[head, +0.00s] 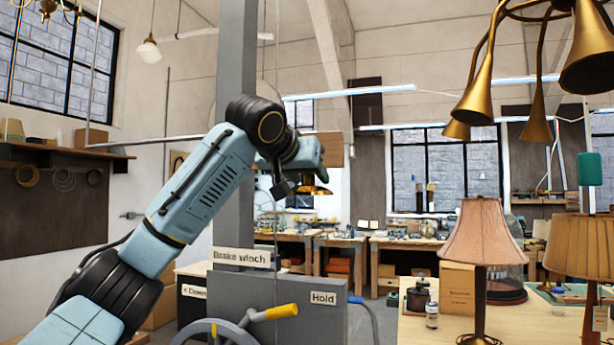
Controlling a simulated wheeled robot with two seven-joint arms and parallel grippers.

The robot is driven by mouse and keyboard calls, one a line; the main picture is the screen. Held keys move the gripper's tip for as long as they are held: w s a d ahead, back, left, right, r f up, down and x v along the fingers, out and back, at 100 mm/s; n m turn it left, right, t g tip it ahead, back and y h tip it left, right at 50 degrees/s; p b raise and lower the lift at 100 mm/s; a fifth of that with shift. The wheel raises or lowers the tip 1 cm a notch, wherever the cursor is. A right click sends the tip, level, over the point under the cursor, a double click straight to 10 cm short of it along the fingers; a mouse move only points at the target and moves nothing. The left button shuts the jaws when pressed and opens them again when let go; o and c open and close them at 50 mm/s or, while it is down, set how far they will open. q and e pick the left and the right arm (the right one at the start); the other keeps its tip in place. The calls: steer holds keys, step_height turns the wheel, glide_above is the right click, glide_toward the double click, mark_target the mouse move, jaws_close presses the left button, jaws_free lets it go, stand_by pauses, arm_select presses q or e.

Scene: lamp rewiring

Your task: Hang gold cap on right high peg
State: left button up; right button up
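My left arm comes in from the lower left and reaches up to the middle of the view. Its gripper (305,178) is raised in front of the grey post and points away from me. A small gold cap (314,190) shows right at the gripper's end, in mid-air, with its wide rim down. The gripper appears shut on it, though the fingertips are partly hidden by the wrist. I cannot make out the right high peg. My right gripper is not in view.
A grey post (234,200) stands close behind my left arm. Below it is a brake winch box (310,306) with a yellow-handled crank (275,312). A table with shaded lamps (482,232) is at the right. Brass horns (588,55) hang at the upper right.

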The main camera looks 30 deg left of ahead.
arm_select(q)
steer(key=b+v, duration=0.3)
steer(key=v, duration=1)
steer(key=shift+s, duration=0.2)
